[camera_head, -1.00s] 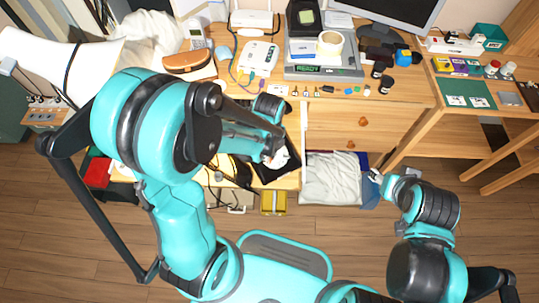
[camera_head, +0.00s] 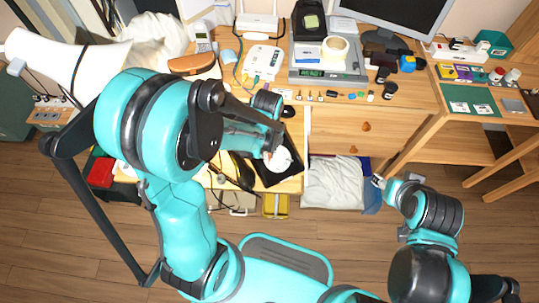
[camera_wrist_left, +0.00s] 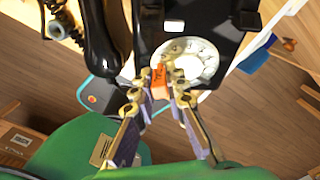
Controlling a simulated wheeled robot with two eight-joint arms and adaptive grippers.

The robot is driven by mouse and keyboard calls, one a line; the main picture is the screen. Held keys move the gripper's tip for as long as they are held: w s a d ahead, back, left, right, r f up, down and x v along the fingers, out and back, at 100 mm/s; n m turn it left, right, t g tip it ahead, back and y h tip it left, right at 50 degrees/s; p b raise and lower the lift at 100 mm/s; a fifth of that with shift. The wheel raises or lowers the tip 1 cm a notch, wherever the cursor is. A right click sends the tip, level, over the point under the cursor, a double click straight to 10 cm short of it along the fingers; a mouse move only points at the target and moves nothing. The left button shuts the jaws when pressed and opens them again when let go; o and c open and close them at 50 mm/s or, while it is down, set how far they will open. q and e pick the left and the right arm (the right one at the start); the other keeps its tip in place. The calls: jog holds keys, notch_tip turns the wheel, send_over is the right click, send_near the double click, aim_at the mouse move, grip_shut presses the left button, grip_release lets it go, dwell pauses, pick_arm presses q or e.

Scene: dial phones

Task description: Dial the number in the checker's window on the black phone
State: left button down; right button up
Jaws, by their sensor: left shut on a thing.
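The black phone (camera_head: 291,172) stands at the desk's front edge, its white round dial (camera_head: 281,160) facing up. In the left wrist view the dial (camera_wrist_left: 203,58) is partly covered by my fingers. The black handset (camera_wrist_left: 98,45) lies beside the phone body, with a coiled cord. My left gripper (camera_head: 270,150) is over the dial's edge; in the wrist view its fingers (camera_wrist_left: 163,88) are shut on a small orange piece (camera_wrist_left: 158,80). Whether the piece touches the dial is unclear. The checker (camera_head: 328,73) shows green "READY" text. My right gripper (camera_head: 377,181) is far right, its jaws too small to judge.
A white router-like box (camera_head: 262,61), a brown case (camera_head: 193,64) and a roll of tape (camera_head: 335,47) are on the desk behind. Several small coloured parts line the desk in front of the checker. A white cloth bundle (camera_head: 333,184) lies below the drawers.

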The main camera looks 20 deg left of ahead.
pick_arm(q)
jog(key=shift+w+a, duration=0.15)
jog(key=shift+w+a+r, duration=0.2)
jog(key=shift+w+r, duration=0.05)
jog(key=shift+w, duration=0.35)
dwell(0.3)
jog(key=shift+w+r, duration=0.2)
jog(key=shift+w, duration=0.3)
